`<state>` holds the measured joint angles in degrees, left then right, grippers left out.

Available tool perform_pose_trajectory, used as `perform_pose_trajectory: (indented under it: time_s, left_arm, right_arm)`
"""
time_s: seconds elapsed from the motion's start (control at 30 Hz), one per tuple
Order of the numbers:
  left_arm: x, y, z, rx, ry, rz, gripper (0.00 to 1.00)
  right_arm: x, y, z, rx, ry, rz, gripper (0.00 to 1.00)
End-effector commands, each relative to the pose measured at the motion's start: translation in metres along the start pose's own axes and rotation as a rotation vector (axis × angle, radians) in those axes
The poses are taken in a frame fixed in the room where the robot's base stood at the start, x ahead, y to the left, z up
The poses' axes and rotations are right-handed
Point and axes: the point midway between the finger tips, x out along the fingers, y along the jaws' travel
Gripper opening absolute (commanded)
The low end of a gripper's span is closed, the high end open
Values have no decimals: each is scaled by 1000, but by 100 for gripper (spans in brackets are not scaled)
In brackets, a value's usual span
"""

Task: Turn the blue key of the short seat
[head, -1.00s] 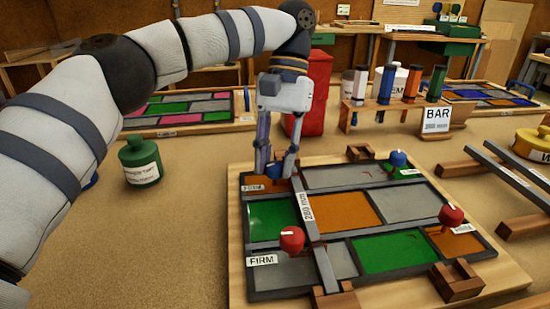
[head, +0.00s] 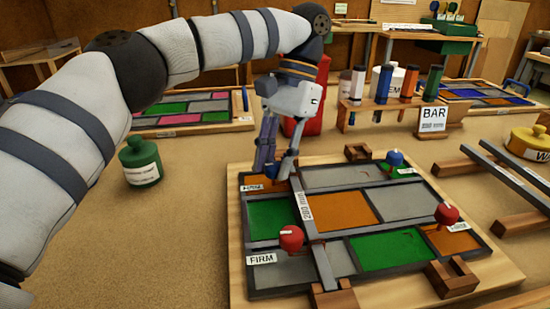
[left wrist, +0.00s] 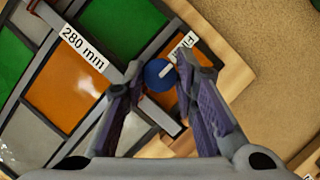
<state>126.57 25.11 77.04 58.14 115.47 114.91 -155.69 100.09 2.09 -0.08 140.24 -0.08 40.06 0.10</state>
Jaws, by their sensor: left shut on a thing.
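The panel (head: 365,230) of green, orange and grey panes lies on a wooden board. A blue key (left wrist: 159,75) with a white line on top stands at its far left corner, between the fingertips of my left gripper (head: 274,176); the gripper (left wrist: 161,72) is shut on it from above. The fingers hide this key in the head view. A label beside it (left wrist: 183,46) seems to read FIRM, partly covered. A second blue key (head: 394,158) stands at the far right corner; its label is too small to read. My right gripper is not in view.
Red keys stand at the near left (head: 291,238) and right (head: 447,214) of the panel. A bar (head: 312,218) marked 280 mm crosses it. A green jar (head: 140,163) is left; a rack of coloured tools (head: 395,103) is behind.

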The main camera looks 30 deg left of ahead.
Motion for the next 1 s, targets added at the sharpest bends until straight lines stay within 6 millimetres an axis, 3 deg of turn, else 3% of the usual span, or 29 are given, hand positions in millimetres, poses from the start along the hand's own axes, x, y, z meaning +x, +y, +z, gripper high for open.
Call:
perform_pose_trajectory:
  time_s: [0.13,0.17,0.23,0.73,0.87,1.0]
  left_arm:
    - [0,0,-1,-1,2,0,0]
    - [0,0,-1,-1,2,0,33]
    - [0,0,-1,-1,1,0,45]
    - [1,-1,-1,-40,-1,18,45]
    - [3,-3,-1,-230,-5,99,45]
    - [0,-5,2,-543,2,229,45]
  right_arm:
    - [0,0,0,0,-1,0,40]
    - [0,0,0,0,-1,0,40]
    - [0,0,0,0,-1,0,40]
    - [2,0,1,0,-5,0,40]
    - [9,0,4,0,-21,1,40]
    - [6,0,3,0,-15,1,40]
